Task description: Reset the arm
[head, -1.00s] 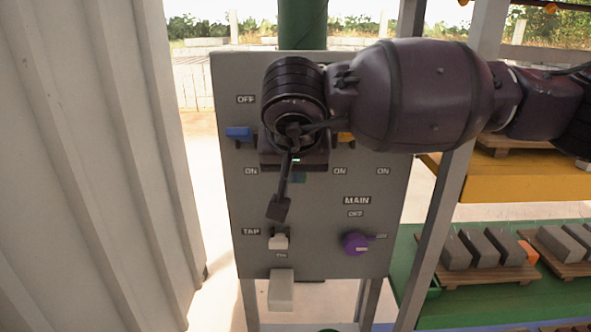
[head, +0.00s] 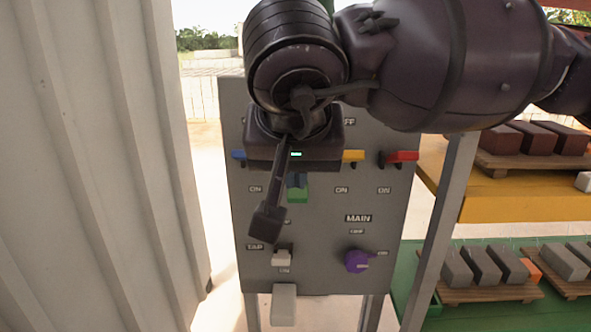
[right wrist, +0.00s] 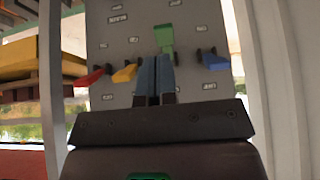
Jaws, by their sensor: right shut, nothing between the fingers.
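A grey control panel (head: 330,225) stands ahead, with blue (head: 239,155), green (head: 298,193), yellow (head: 353,156) and red (head: 402,157) levers in a row. In the right wrist view, where the panel appears upside down, the shut, empty fingers (right wrist: 155,75) point toward the green lever (right wrist: 165,38). I cannot tell whether they touch it. My left gripper is not in view.
A corrugated wall (head: 90,170) fills the left side. At the right are shelves with a yellow board (head: 510,204) and a green board (head: 480,318), holding grey (head: 480,266) and reddish-brown (head: 500,139) blocks on pallets. A white box (head: 283,304) sticks out at the panel's lower edge.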

